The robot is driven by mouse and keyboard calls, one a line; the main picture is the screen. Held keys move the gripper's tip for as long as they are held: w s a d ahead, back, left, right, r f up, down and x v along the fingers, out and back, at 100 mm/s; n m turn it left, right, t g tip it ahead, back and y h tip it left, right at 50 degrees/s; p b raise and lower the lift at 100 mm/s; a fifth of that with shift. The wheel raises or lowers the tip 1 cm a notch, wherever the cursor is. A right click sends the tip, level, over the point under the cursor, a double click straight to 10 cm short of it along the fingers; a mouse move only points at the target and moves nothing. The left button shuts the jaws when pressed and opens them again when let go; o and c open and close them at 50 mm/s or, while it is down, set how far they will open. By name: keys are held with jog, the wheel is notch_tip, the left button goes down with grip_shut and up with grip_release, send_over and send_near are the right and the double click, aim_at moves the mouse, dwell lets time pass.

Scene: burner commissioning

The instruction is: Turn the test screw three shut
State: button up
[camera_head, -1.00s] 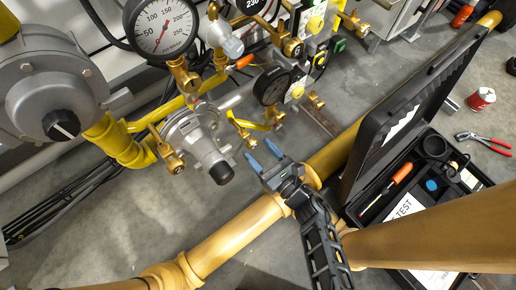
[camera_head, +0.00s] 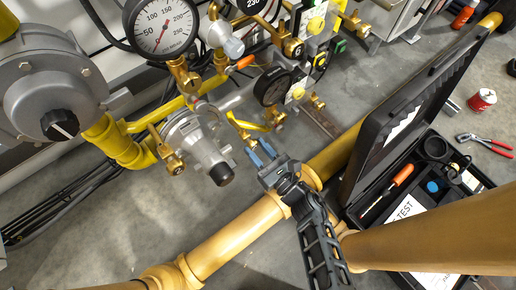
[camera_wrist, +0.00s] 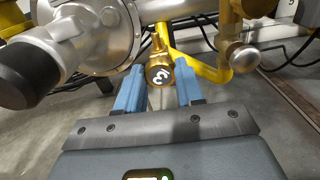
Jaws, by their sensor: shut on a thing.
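Test screw three (camera_wrist: 159,75) is a small brass screw with a white 3 on its round end, hanging below the silver regulator body in the wrist view. In the head view its brass body (camera_head: 246,136) shows just beyond my fingertips. My gripper (camera_head: 257,148) reaches up to it over the yellow pipe. In the wrist view the blue fingers of my gripper (camera_wrist: 159,80) stand one on each side of the screw, shut on it. The 3 looks tilted. Finger contact is partly hidden by the viewing angle.
The silver regulator (camera_head: 200,140) with its black cap is close on the left. A small black gauge (camera_head: 271,86) and brass valves stand behind. A thick yellow pipe (camera_head: 235,232) runs below my arm. An open black case (camera_head: 385,150) stands on the right.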

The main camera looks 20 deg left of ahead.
jog(key=shift+m, duration=0.4)
jog(key=shift+c, duration=0.2)
jog(key=m, duration=0.5)
jog(key=shift+d+m, duration=0.1)
jog(key=shift+m, duration=0.3)
jog(key=m, duration=0.3)
jog(key=shift+w+f+m, duration=0.1)
jog(key=shift+m, duration=0.2)
jog(key=m, duration=0.3)
jog(key=shift+m, duration=0.3)
jog(key=m, duration=0.3)
jog(key=shift+m, duration=0.3)
jog(key=m+p, duration=0.1)
jog(key=m, duration=0.2)
jog(key=shift+f+m, duration=0.1)
jog(key=shift+m, duration=0.2)
jog(key=m, duration=0.5)
jog(key=shift+f+m+p, duration=0.1)
jog(key=shift+m+p, duration=0.2)
jog(key=shift+p, duration=0.1)
